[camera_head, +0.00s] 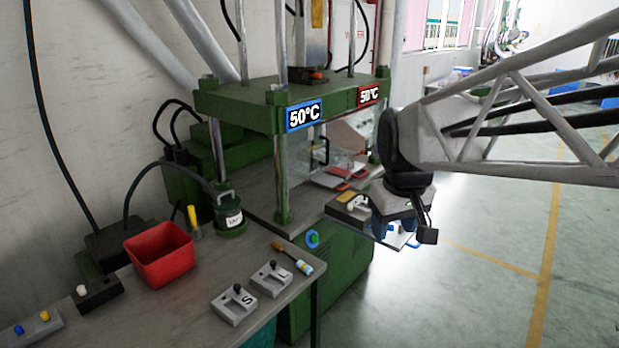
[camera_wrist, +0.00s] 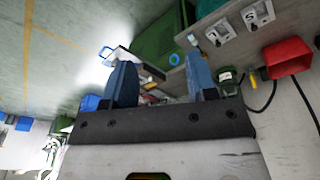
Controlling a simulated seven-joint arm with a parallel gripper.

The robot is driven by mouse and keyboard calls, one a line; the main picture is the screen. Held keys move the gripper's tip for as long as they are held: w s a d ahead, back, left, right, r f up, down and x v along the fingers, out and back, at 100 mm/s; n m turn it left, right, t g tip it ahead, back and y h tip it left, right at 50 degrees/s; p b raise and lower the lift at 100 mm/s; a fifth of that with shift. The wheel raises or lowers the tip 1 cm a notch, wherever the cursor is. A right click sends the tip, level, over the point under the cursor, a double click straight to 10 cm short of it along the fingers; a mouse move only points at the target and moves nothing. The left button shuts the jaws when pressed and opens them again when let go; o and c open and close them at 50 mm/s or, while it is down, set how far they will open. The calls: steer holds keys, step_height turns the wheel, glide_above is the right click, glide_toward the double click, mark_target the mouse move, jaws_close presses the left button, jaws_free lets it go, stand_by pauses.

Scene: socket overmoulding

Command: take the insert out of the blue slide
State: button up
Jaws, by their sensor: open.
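The blue slide (camera_head: 400,238) is a pale plate with a blue handle, pulled out at the front right of the green press. It also shows in the wrist view (camera_wrist: 122,57), just beyond the left finger, its blue handle at the far left end. My gripper (camera_head: 386,226) hangs over or in front of the slide and hides part of it. In the wrist view my gripper (camera_wrist: 160,62) has its two blue fingers wide apart, with nothing seen between the tips. I cannot make out the insert; it is hidden or too small.
The green press (camera_head: 240,97) has uprights and blue and red 50°C signs. A red slide (camera_head: 328,180) lies inside it. A block with a yellow top (camera_head: 350,200) is beside my gripper. The left bench holds a red bin (camera_head: 160,262) and two grey switch boxes (camera_head: 234,305). The floor at right is clear.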

steer(key=w+d+f+n+g, duration=0.1)
steer(key=w+d+n, duration=0.2)
steer(key=w, duration=1.4)
steer(key=w+d+f+n, duration=0.1)
steer(key=w+d+n, duration=0.15)
steer(key=w, duration=1.45)
steer(key=w+d+f+n, duration=0.1)
steer(key=w+d+f, duration=0.1)
steer(key=w+f, duration=0.4)
steer(key=w+d+f+n, duration=0.2)
steer(key=w+f, duration=0.4)
steer(key=w, duration=0.5)
steer(key=w+d+f+n+g, duration=0.1)
steer(key=w+d+f+n, duration=0.1)
steer(key=w+f, duration=0.5)
steer(key=shift+w+d+n, duration=0.25)
steer(key=shift+w+d, duration=0.15)
steer(key=shift+w, duration=0.45)
steer(key=shift+w+d+f, duration=0.1)
steer(key=shift+w+f, duration=0.15)
steer(key=shift+w, duration=0.05)
steer(key=shift+f, duration=1.3)
